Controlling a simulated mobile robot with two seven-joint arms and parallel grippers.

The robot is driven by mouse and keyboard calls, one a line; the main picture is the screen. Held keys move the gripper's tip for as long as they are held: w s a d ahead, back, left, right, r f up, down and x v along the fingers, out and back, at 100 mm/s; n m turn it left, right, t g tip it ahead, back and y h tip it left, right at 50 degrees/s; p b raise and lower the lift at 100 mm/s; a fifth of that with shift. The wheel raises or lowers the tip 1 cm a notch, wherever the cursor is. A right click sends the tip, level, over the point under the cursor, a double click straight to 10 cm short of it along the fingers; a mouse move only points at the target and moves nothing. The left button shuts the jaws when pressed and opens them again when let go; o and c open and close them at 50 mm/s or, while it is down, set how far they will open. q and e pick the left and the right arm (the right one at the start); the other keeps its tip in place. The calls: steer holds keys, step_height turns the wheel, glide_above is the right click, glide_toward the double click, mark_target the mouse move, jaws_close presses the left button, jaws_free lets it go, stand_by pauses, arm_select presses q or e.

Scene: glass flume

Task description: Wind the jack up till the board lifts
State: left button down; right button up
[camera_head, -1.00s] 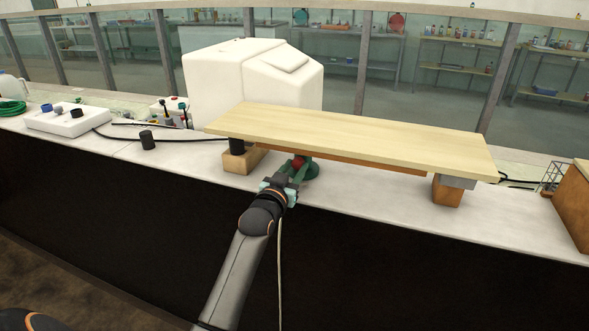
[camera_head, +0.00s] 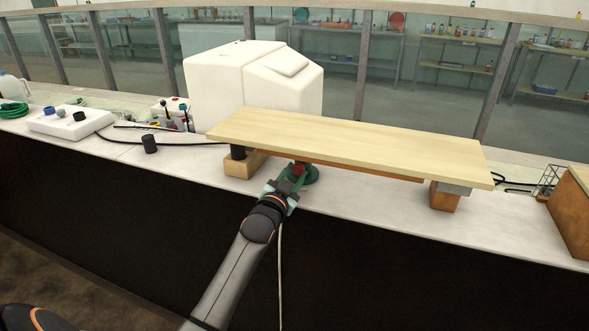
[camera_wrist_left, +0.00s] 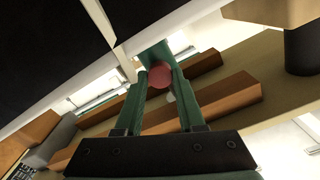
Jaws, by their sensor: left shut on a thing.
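The pale wooden board (camera_head: 350,141) spans two supports on the counter. Its left end is over a wooden block (camera_head: 240,165) with a black cylinder on top, its right end over a brown block (camera_head: 445,197) with a grey piece. I cannot tell whether a gap shows under it. The green jack (camera_head: 311,175) stands under the board's front edge, left of its middle, mostly hidden. My left gripper (camera_head: 289,181) is at the jack, shut on its red knob (camera_head: 299,168). The wrist view shows the red knob (camera_wrist_left: 160,76) between the fingertips. My right gripper is not in view.
A big white tank (camera_head: 220,85) stands behind the board. A brown box (camera_head: 572,212) is at the right end. The counter in front is mostly clear.

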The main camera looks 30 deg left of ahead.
arm_select(q)
steer(key=m+p, duration=0.1)
steer(key=m, duration=0.3)
steer(key=shift+m+p, duration=0.3)
steer(key=shift+p, duration=0.1)
steer(key=m+p, duration=0.1)
steer(key=m, duration=0.4)
steer(key=m+p, duration=0.1)
steer(key=m, duration=0.5)
steer(key=shift+m, duration=0.4)
steer(key=m, duration=0.4)
steer(key=shift+m+p, duration=0.4)
steer(key=shift+m, duration=0.3)
steer(key=c, duration=0.5)
jaws_free()
